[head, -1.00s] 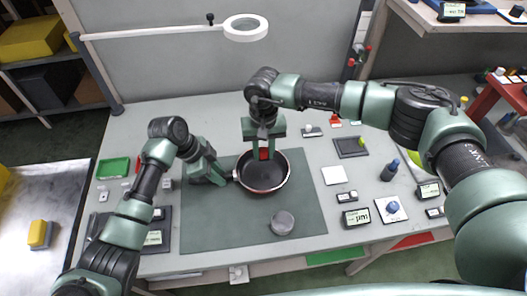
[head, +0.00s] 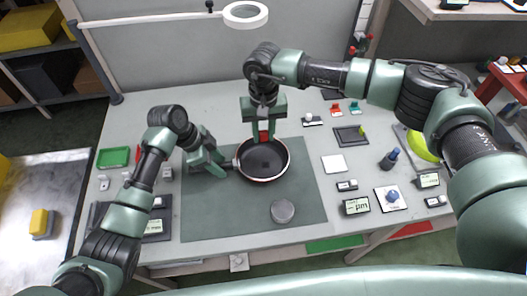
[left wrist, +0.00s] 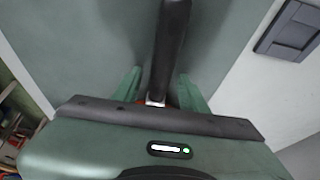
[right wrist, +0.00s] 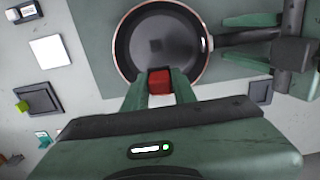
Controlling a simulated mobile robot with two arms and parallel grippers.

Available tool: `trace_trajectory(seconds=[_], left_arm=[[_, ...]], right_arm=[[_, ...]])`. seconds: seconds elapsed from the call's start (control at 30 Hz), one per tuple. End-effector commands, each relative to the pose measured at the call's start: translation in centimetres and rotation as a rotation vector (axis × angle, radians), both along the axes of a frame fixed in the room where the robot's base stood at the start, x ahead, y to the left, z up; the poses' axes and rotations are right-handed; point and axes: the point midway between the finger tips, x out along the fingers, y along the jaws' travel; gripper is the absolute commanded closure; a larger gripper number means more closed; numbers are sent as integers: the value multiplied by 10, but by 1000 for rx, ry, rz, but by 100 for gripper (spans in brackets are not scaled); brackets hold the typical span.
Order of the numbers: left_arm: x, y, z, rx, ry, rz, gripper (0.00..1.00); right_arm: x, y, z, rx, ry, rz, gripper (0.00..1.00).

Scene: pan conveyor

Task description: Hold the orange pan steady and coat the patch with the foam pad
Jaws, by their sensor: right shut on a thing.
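The pan (head: 262,163) has a dark inside and a coppery-orange rim; it lies on the green mat with its handle pointing left. It also shows in the right wrist view (right wrist: 150,45). My left gripper (head: 220,167) is open, its fingers on either side of the black handle (left wrist: 168,45), with gaps visible. My right gripper (head: 264,132) points down at the pan's far rim, shut on a red block (right wrist: 160,80), apparently the foam pad's holder. The pad's underside is hidden, and I cannot tell whether it touches the pan. No distinct patch is discernible in the pan.
A grey round disc (head: 283,211) sits on the mat (head: 225,220) in front of the pan. Small displays, a white square (head: 334,165), a dark tray (head: 350,136) and a blue-topped knob (head: 393,195) stand to the right. A green tray (head: 113,157) is at left.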

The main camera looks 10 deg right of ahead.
Motion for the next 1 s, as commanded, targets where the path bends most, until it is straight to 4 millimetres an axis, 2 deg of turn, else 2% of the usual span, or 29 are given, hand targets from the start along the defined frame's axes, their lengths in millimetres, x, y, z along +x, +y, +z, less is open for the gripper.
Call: trace_trajectory(seconds=[0.33,0.47,0.8,1.0], left_arm=[[0,0,1,0,0,0,51],[1,5,11,0,-3,1,51],[2,32,76,0,-5,2,51],[1,43,102,0,-1,2,51]], right_arm=[[0,0,0,0,0,0,100],[0,0,0,0,0,0,100],[0,0,0,0,0,0,100],[0,0,0,0,0,0,100]])
